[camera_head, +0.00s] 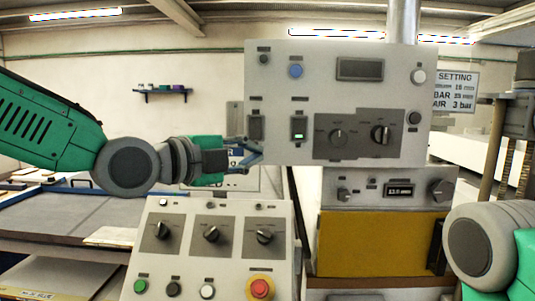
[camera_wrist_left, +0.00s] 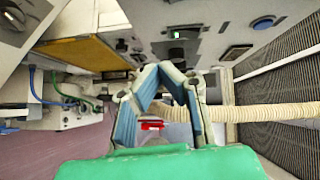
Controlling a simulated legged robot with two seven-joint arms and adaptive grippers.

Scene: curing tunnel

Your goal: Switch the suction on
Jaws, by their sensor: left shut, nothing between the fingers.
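The upright grey control panel (camera_head: 340,53) carries two dark rocker switches. The left one (camera_head: 256,126) shows no light; the right one (camera_head: 299,130) has a lit green window, also seen in the left wrist view (camera_wrist_left: 177,35). Their labels are too small to read, so I cannot tell which is the suction. My left gripper (camera_head: 260,154) is shut and empty, just below the left switch at the panel's lower left edge. In the left wrist view its fingertips (camera_wrist_left: 172,68) meet in front of the panel; contact cannot be told. My right gripper is out of view.
A sloped console (camera_head: 180,270) with several knobs and buttons, one a red mushroom button (camera_head: 260,288), stands below the left gripper. The panel also has a blue button (camera_head: 296,71) and two rotary knobs. A ribbed hose (camera_wrist_left: 250,116) runs nearby.

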